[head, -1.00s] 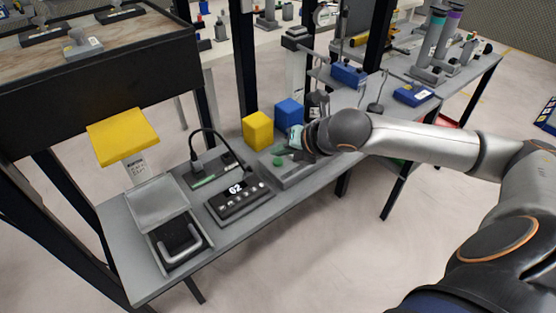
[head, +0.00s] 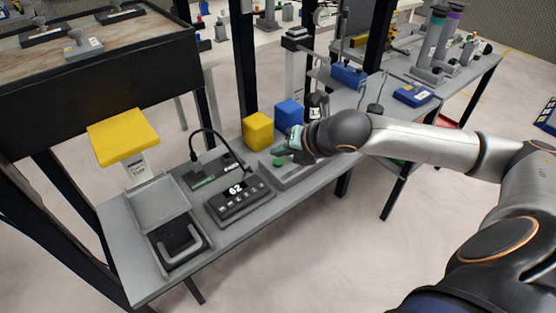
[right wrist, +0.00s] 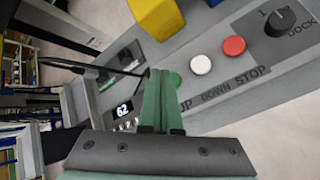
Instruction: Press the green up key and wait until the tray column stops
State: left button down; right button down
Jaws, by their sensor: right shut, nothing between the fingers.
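The green up key (right wrist: 175,80) shows in the right wrist view at the left end of a row on a grey control panel (right wrist: 222,88), its label partly hidden by my fingers. My right gripper (right wrist: 159,74) is shut and empty, with its green fingertips right beside the key in that view; I cannot tell whether they touch or press it. In the head view my right gripper (head: 281,153) is over the panel on the bench. The white DOWN key (right wrist: 201,64) and red STOP key (right wrist: 234,46) are to the right. I cannot identify the tray column for certain. My left gripper is not in view.
A black DOCK dial (right wrist: 278,22) sits beyond STOP. A yellow block (head: 258,130) and a blue block (head: 289,113) stand behind the panel. A keypad device with a lit display (head: 237,188) and an open grey case (head: 160,205) are to the left.

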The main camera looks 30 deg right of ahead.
jog(key=shift+f, duration=0.15)
dwell(0.6)
jog(key=shift+f, duration=0.25)
